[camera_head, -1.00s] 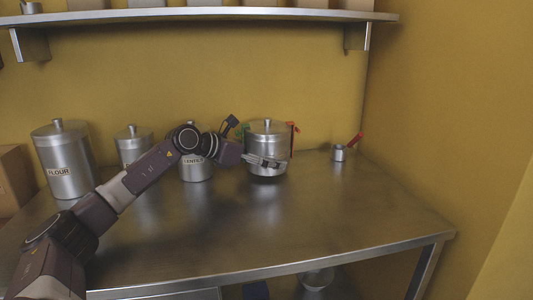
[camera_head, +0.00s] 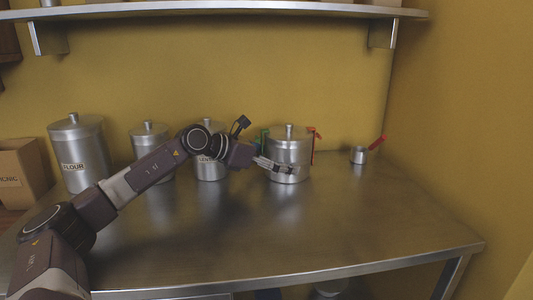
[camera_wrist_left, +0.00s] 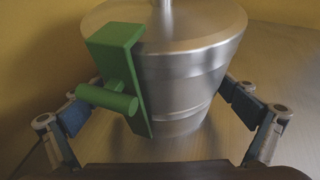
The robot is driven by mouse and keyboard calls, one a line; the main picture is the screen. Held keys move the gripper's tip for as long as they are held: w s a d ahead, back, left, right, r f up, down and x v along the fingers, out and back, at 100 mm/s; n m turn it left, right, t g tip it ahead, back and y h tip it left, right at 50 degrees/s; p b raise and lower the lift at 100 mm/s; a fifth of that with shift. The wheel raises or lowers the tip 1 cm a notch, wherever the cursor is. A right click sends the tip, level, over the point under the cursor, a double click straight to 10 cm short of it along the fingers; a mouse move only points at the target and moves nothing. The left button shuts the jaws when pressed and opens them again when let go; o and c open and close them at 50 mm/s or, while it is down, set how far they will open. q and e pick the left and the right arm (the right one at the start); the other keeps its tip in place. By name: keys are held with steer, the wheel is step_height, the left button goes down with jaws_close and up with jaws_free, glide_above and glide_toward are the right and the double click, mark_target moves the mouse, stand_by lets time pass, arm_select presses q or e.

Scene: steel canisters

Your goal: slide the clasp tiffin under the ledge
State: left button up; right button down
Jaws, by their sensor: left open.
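The clasp tiffin (camera_head: 290,146) is a round steel pot with a knobbed lid, a green clasp on its left and a red clasp on its right. It stands upright on the steel counter. In the left wrist view the tiffin (camera_wrist_left: 205,60) fills the middle, with the green clasp (camera_wrist_left: 118,65) facing me. My left gripper (camera_head: 274,167) is open at the tiffin's lower front left. Its fingers (camera_wrist_left: 160,125) lie on either side of the tiffin; I cannot tell whether they touch. The ledge (camera_head: 225,11) is a steel wall shelf above the counter. My right gripper is out of view.
A flour canister (camera_head: 85,155), a middle canister (camera_head: 150,138) and a third labelled canister (camera_head: 211,168) stand to the left, partly behind my arm. A small cup (camera_head: 358,155) with a red handle stands right of the tiffin. The counter's front right (camera_head: 370,220) is clear.

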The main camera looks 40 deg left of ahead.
mark_target(269, 154)
arm_select(q)
steer(key=v, duration=0.2)
steer(key=r+v, duration=0.1)
steer(key=v, duration=0.1)
steer(key=shift+d, duration=0.2)
steer(key=shift+v, duration=1.3)
steer(key=shift+w+r, duration=0.1)
steer(key=shift+r, duration=0.1)
